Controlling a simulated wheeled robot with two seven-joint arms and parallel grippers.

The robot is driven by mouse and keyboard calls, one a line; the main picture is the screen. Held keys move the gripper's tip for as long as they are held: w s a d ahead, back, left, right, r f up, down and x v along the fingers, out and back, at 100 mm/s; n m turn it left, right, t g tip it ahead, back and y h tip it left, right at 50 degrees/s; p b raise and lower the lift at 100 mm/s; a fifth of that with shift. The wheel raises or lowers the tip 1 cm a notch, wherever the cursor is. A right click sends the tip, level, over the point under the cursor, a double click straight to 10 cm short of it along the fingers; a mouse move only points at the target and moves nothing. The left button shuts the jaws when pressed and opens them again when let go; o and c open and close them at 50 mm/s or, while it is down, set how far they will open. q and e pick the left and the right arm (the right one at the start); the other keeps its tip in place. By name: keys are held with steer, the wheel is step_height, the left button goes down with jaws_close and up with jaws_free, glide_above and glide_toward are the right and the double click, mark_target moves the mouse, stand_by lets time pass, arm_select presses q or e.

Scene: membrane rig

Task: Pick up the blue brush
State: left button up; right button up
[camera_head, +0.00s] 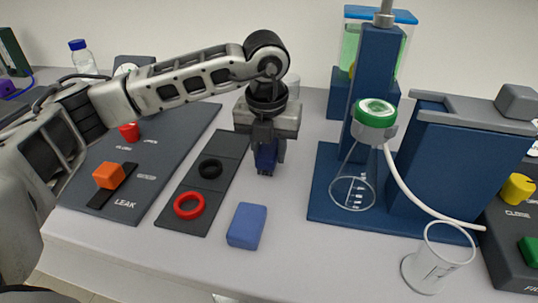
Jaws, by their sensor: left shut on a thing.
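My left gripper (266,165) comes in from the left and points down over the table, behind the blue block. It is shut on a dark blue piece, which I take for the blue brush (266,155). Only a small part of the brush shows between the fingers; the rest is hidden by the gripper. I cannot tell whether its lower end touches the table. My right gripper is out of view.
A blue block (247,226) lies at the front. Left of the gripper is a dark mat (193,217) with red and black rings. Right stand a flask (353,190) on a blue stand and a glass beaker (428,268). The table between is clear.

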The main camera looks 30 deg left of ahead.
arm_select(q)
steer(key=s+d+r+b, duration=0.1)
steer(key=s+d+r, duration=0.5)
steer(key=s+r, duration=0.5)
steer(key=shift+s+d, duration=0.35)
steer(key=shift+s, duration=0.35)
steer(key=shift+r, duration=0.1)
